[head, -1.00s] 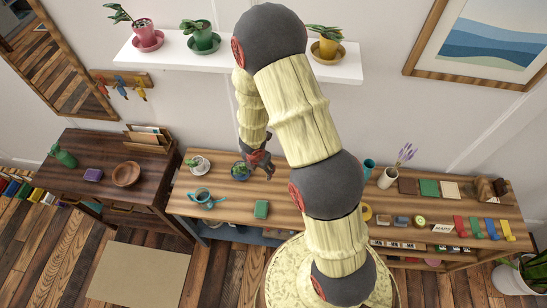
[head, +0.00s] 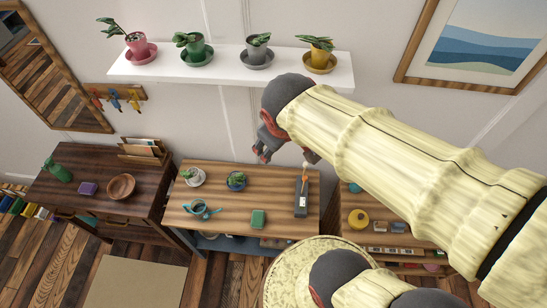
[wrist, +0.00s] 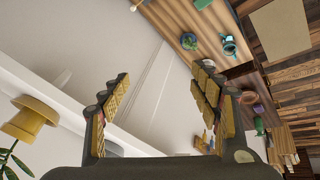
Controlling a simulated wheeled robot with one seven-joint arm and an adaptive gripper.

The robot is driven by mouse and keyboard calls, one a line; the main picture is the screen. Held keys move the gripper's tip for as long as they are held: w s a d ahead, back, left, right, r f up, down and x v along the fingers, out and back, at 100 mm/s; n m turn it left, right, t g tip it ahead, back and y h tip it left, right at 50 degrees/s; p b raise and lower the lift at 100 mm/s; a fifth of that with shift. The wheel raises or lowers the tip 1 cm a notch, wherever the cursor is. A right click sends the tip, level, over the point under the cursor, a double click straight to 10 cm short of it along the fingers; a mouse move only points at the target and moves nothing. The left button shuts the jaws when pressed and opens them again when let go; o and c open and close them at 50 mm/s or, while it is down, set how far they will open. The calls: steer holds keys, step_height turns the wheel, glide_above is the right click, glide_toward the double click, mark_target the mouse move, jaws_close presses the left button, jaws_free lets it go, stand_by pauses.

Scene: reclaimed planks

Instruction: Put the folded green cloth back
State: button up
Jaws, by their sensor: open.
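The folded green cloth (head: 258,218) appears to be the small green block-like thing lying flat near the front edge of the middle wooden table (head: 222,222). My gripper (head: 262,154) is open and empty, held up in front of the wall above the back of that table, well apart from the cloth. In the wrist view my gripper (wrist: 158,92) shows its two fingers spread wide with nothing between them.
A watering can (head: 201,208), a small potted plant (head: 236,181) and a dark grey box (head: 301,198) stand on the middle table. A white shelf (head: 230,69) with potted plants is above. My arm covers much of the right-hand table (head: 350,205).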

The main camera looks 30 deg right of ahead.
steer(key=s+a+r+m+y, duration=0.2)
steer(key=s+a+r+m, duration=0.1)
steer(key=s, duration=0.3)
steer(key=shift+s+a+t, duration=0.25)
steer(key=shift+a+t, duration=0.05)
steer(key=shift+a, duration=0.6)
step_height(320, 180, down, 21)
steer(key=b, duration=2.1)
